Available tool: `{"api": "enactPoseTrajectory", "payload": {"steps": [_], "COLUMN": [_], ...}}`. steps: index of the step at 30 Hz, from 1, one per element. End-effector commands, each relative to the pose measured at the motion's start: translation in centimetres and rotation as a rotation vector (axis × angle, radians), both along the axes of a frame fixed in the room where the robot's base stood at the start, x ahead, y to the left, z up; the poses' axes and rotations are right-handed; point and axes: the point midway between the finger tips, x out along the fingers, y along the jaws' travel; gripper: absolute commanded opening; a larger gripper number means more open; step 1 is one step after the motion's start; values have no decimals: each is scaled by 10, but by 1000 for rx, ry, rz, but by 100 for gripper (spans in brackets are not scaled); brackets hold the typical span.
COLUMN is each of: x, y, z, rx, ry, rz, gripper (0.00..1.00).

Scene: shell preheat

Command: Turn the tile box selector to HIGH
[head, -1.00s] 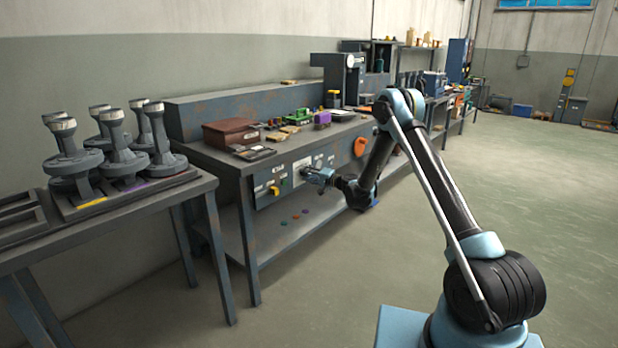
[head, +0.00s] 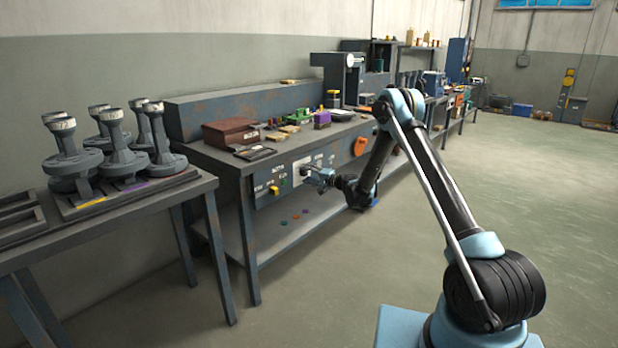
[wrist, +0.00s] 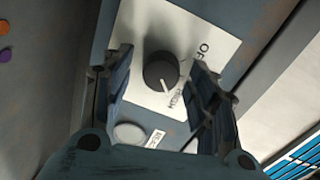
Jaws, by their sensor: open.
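The selector is a dark round knob (wrist: 160,68) with a white pointer mark, on a white plate (wrist: 150,22) in the wrist view. OFF is lettered at the plate's right. Lettering that seems to read HIGH is at the lower right, and the pointer mark points down towards it. My gripper (wrist: 160,64) is open, with one finger on each side of the knob and gaps showing between. In the head view my gripper (head: 318,178) is at the bench's front panel, and its contact there is too small to tell.
A yellow knob (head: 274,190) is on the panel left of my gripper. A round pale part (wrist: 128,133) and a small label lie below the plate. An orange item (head: 360,146) hangs to the right. The floor right of the bench is clear.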

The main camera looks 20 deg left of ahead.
Motion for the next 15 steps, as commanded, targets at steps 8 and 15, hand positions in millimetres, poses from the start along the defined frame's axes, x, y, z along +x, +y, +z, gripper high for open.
{"api": "enactPoseTrajectory", "payload": {"steps": [8, 15], "x": [-6, -23], "y": [-17, -59], "z": [1, 4], "rx": [0, 0], "ry": [0, 1], "rz": [-2, -2], "gripper": [53, 53]}}
